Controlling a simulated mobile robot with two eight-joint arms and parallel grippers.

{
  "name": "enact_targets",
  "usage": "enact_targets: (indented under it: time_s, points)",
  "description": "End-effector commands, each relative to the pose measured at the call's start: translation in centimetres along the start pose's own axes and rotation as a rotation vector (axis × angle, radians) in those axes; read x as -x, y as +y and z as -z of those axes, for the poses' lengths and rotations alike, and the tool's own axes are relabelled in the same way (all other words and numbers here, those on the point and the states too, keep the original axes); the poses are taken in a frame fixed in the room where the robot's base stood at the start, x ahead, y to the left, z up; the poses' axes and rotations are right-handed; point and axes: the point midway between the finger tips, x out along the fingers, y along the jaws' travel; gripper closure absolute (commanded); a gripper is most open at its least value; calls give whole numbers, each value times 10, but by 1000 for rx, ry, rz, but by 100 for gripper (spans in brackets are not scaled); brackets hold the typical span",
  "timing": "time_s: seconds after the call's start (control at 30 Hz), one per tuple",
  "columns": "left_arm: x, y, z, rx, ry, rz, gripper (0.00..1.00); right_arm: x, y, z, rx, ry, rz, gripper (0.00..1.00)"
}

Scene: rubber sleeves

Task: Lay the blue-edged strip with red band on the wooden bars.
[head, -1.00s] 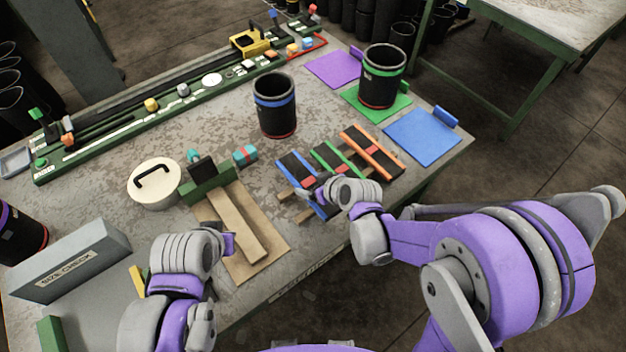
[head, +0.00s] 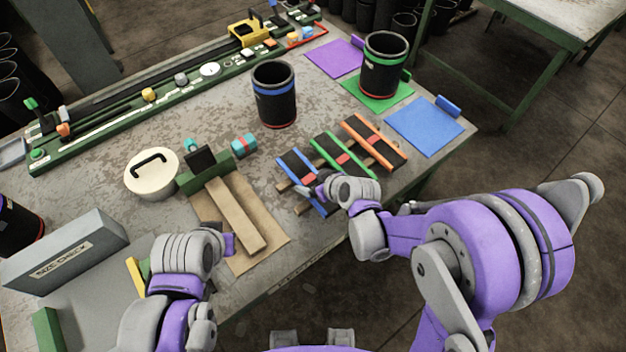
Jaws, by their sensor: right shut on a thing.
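The blue-edged strip (head: 293,167) is dark with blue long edges. It is at the left end of the wooden bars (head: 283,187), over or on them; whether it touches them I cannot tell.
A green-edged strip (head: 328,148) and an orange-edged strip (head: 364,131) lie on the bars to the right. A blue-banded black sleeve (head: 274,105) stands behind. A blue mat (head: 425,127) lies at right, a lidded white pot (head: 152,176) at left.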

Motion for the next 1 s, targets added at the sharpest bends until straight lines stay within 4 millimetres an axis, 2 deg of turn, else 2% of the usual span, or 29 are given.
enact_targets:
  time_s: [0.47, 0.5, 0.53, 0.83, 1.0]
  points:
    - [-7, 0, -8, 0, -8, 0, 100, -7, 0, -8, -1, 0, 0, 80]
    - [-6, 0, -8, 0, -7, 0, 100, -7, 0, -7, -1, 0, 0, 6]
    - [-6, 0, -8, 0, -7, 0, 100, -6, 0, -7, -1, 0, 0, 1]
    - [-6, 0, -7, 0, -7, 0, 100, -4, 0, -6, -1, 0, 0, 0]
    - [-4, 0, -5, 0, -5, 0, 100, 15, 1, -6, 0, -1, -2, 0]
